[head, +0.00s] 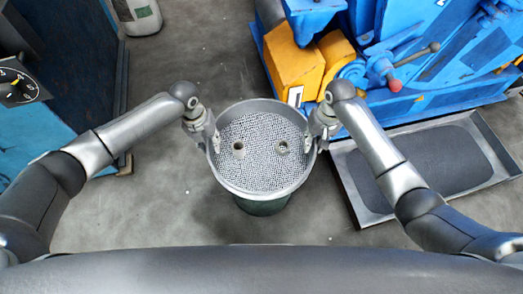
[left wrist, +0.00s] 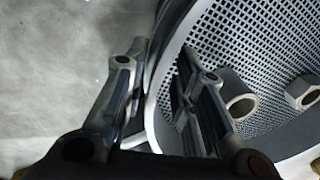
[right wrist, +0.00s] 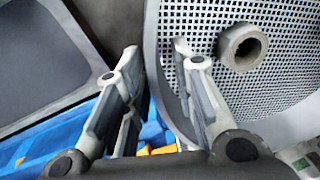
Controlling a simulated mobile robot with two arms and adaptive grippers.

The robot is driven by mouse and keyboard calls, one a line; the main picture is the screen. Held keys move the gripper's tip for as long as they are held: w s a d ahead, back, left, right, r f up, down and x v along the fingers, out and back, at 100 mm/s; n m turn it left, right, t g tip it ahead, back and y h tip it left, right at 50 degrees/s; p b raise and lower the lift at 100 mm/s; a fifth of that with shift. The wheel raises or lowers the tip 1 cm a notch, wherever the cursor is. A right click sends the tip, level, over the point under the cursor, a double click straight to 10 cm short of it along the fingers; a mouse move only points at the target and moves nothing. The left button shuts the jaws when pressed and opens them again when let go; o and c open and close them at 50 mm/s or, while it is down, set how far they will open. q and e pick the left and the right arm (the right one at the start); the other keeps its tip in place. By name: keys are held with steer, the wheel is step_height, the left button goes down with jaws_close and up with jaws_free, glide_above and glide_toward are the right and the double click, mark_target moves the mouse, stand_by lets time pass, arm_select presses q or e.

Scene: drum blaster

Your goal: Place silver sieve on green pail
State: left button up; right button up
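The silver sieve (head: 262,178), a round pan with a perforated floor, is level in the middle of the head view. The green pail (head: 262,207) is directly under it, mostly hidden; only its front lower side shows. I cannot tell whether the sieve rests on it.
A shallow grey tray (head: 345,180) lies to the right. A blue machine with yellow parts (head: 296,68) is behind. A blue cabinet with a gauge (head: 18,88) is at left. The floor left of the pail is clear.

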steer(key=shift+r, duration=0.1)
arm_select(q)
step_height(320, 180, up, 12)
steer(key=a, duration=0.1)
steer(key=shift+a, duration=0.15)
arm_select(e)
step_height(320, 180, up, 12)
steer(key=d, duration=0.1)
stand_by(0.5)
arm_select(q)
steer(key=shift+f, duration=0.1)
arm_select(e)
steer(key=shift+d, duration=0.1)
